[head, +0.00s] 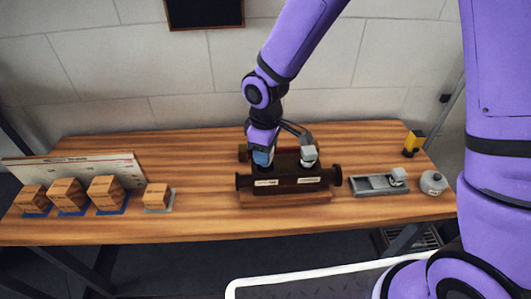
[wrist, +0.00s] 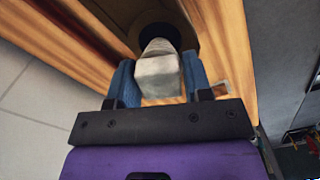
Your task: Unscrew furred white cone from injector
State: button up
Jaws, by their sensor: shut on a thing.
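The injector (head: 288,182) is a dark brown body with flanged ends and two pale labels, lying on a wooden base on the bench. My gripper (head: 262,155) reaches down at its left part. In the wrist view my gripper (wrist: 158,64) has its blue fingers on both sides of a whitish cone piece (wrist: 158,78) and is shut on it. The piece has a blocky near end and a ribbed grey part toward a dark round collar (wrist: 146,22). I cannot tell whether its thread is still engaged. Another pale cone-like piece (head: 308,155) stands at the injector's right part.
A grey tray (head: 368,187) holding a pale piece (head: 398,175) lies right of the injector. Beyond it are a round grey pot (head: 433,183) and a yellow-black item (head: 413,143). Several wooden blocks (head: 105,194) and a printed board (head: 105,168) stand at left. Bench (head: 205,185) between is clear.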

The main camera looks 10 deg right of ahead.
jog(key=shift+r, duration=2.2)
